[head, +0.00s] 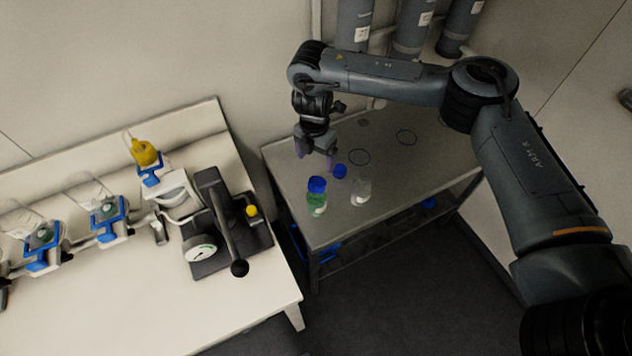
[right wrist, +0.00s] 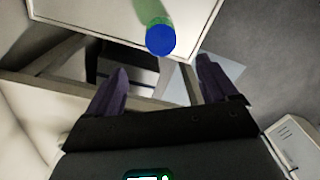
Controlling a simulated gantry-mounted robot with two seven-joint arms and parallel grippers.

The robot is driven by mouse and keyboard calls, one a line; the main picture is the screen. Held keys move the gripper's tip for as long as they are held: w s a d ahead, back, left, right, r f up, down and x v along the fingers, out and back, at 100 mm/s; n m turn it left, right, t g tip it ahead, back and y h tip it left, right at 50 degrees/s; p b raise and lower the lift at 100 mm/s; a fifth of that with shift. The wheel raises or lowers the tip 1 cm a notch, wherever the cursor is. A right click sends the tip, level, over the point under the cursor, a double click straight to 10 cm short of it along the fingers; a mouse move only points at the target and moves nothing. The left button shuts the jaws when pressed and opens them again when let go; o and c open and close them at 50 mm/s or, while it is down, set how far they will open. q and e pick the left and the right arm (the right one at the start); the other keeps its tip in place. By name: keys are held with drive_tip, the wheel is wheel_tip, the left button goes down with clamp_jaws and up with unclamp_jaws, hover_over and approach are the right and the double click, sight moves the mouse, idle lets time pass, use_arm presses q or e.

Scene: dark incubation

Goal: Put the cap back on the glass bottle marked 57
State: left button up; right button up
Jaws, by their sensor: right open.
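My right gripper (head: 318,158) is open and empty above the grey table (head: 395,150), just behind the bottles in the head view. A bottle with green contents and a blue cap on it (head: 317,197) stands in front of the gripper. A separate blue cap (head: 340,171) is just right of the fingers, seemingly on the tabletop. A clear glass bottle (head: 361,190) with no visible cap stands right of the green one. In the right wrist view, the green bottle's blue cap (right wrist: 160,40) lies beyond the open fingers (right wrist: 162,66). I cannot read the number 57. My left gripper is not in view.
A white bench (head: 120,310) at left carries a black lever device (head: 225,225) and several clamped flasks. Large grey cylinders (head: 410,30) stand behind the table. Blue items sit on the shelf below.

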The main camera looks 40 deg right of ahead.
drive_tip(key=shift+f, duration=0.1)
hover_over(318, 181)
drive_tip(key=shift+w+a+f, duration=0.1)
drive_tip(key=shift+a+f, duration=0.05)
drive_tip(key=shift+f, duration=1.2)
drive_tip(key=shift+w+a+f, duration=0.1)
drive_tip(key=shift+f, duration=1.25)
drive_tip(key=shift+f, duration=0.1)
drive_tip(key=shift+s+d+f, duration=0.1)
drive_tip(key=shift+f, duration=0.15)
wheel_tip(318, 181, down, 3)
drive_tip(key=shift+s+f+p, duration=0.1)
drive_tip(key=shift+p, duration=0.75)
drive_tip(key=shift+d+f, duration=0.1)
drive_tip(key=shift+f, duration=0.6)
